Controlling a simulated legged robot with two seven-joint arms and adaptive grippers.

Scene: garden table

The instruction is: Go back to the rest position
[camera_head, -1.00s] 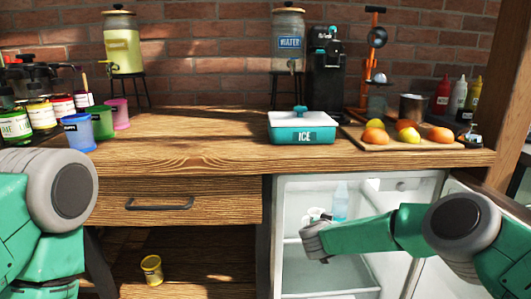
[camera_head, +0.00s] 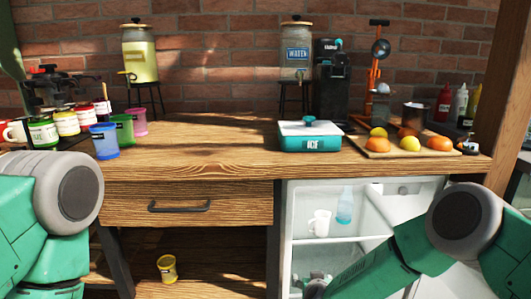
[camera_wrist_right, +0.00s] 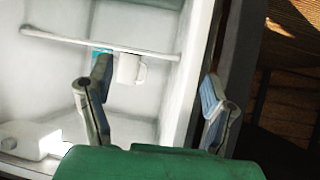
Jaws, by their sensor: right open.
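My right gripper (camera_head: 314,284) is low in front of the open fridge in the head view, at the bottom edge of the picture. In the right wrist view its two fingers (camera_wrist_right: 155,95) are spread apart with nothing between them. Behind them, a white mug (camera_wrist_right: 131,69) shows inside the fridge. In the head view the mug (camera_head: 320,223) stands on the fridge shelf (camera_head: 330,240) beside a pale blue bottle (camera_head: 344,205). My left arm comes in at the left edge of the head view, but its gripper is out of the picture.
The fridge (camera_head: 289,215) is open below the wooden table (camera_head: 210,155). On the table stand a teal ice box (camera_head: 310,141), a fruit board (camera_head: 375,153), several cups and jars at left. A yellow cup (camera_head: 167,267) is on the lower shelf. The middle tabletop is clear.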

